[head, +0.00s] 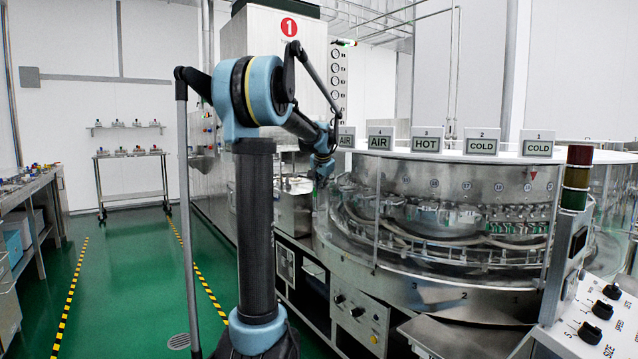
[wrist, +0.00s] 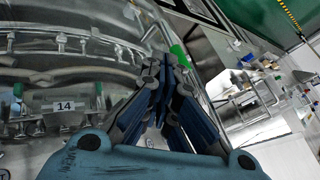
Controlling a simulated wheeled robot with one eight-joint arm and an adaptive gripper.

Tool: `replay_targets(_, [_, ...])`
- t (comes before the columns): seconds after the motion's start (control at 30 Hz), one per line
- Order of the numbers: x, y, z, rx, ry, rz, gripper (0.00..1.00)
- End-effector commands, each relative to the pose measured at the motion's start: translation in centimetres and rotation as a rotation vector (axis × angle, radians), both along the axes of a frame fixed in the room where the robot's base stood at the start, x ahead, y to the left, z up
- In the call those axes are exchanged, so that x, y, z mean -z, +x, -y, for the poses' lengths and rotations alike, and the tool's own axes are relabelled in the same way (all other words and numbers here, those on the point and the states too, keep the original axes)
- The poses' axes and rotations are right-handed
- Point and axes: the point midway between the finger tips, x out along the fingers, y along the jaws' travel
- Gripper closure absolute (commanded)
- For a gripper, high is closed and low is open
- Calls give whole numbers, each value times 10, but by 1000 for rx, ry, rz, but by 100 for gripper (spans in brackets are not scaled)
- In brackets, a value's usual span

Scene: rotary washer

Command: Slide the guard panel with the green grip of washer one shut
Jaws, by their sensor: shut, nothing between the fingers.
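Washer one (head: 440,215) is a large round steel machine with clear curved panels, below a box with a red "1" sign (head: 289,27). In the head view my arm reaches to its left end, and my gripper (head: 322,172) is small there, its fingers hard to make out. In the wrist view my gripper (wrist: 166,66) is shut and empty, its fingertips close together. A green grip (wrist: 180,54) shows just beyond the fingertips, partly hidden by them. I cannot tell whether they touch it. The clear guard panel (wrist: 120,60) is hard to tell apart from the glass around it.
In the wrist view a "14" label (wrist: 64,106) sits inside the washer, and a steel bench (wrist: 245,100) lies to the right. In the head view a control panel (head: 590,315) stands front right. The green floor aisle (head: 130,270) at left is clear.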

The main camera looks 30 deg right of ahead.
Motion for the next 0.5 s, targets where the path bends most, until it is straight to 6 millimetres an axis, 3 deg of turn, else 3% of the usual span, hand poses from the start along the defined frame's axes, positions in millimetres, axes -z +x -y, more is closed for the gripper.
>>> replay_targets(0.2, [22, 14, 7, 0, 0, 0, 100])
replay_targets(0.5, [29, 19, 10, -1, -1, 0, 100])
